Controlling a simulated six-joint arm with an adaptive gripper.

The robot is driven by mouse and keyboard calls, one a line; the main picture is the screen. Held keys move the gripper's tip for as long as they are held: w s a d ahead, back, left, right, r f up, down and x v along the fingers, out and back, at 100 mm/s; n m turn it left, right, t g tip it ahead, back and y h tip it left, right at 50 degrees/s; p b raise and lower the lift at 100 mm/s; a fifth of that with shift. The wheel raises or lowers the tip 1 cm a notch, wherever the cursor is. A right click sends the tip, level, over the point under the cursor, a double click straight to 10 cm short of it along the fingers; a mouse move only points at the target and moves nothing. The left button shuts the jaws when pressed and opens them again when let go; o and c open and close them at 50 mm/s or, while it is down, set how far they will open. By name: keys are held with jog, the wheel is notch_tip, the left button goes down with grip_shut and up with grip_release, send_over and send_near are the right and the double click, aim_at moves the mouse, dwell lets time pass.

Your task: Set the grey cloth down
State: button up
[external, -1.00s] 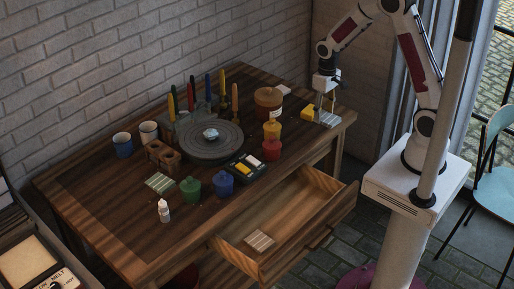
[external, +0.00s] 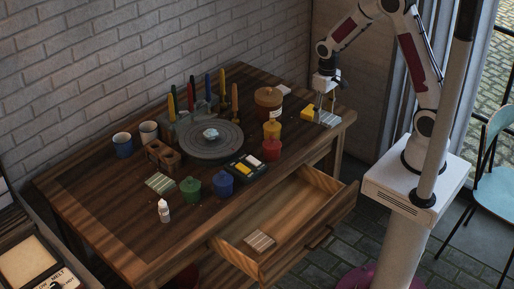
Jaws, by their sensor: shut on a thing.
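A folded, striped grey cloth (external: 328,118) is at the right end of the wooden table, directly under my gripper (external: 326,106). My gripper points down and is shut on this cloth. The cloth is at or very near the tabletop; I cannot tell whether it touches. A yellow block-like thing (external: 307,112) lies just left of the cloth. Another striped grey-green cloth (external: 160,183) lies at the table's front left, and a similar striped cloth (external: 260,241) lies in the open drawer.
A turntable (external: 209,150) stands mid-table with a small pale thing on it. Paint pots, including a red one (external: 271,149) and a blue one (external: 223,184), a paint box (external: 246,166), a brown jar (external: 268,101) and upright brushes surround it. The drawer (external: 290,215) stands open at the front.

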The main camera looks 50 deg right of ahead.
aim_at(321, 116)
jog(key=shift+r, duration=0.1)
jog(key=shift+w+r, duration=0.1)
jog(key=shift+r, duration=0.45)
notch_tip(321, 116, up, 4)
jog(key=shift+a, duration=0.1)
jog(key=s+a+n, duration=0.1)
jog(key=s+a, duration=0.3)
jog(key=a, duration=0.7)
jog(key=s+a, duration=0.4)
jog(key=a, duration=0.8)
notch_tip(321, 116, down, 17)
jog(key=shift+d, duration=0.25)
jog(key=shift+f, duration=0.15)
jog(key=shift+f, duration=2.85)
jog(key=shift+f, duration=0.1)
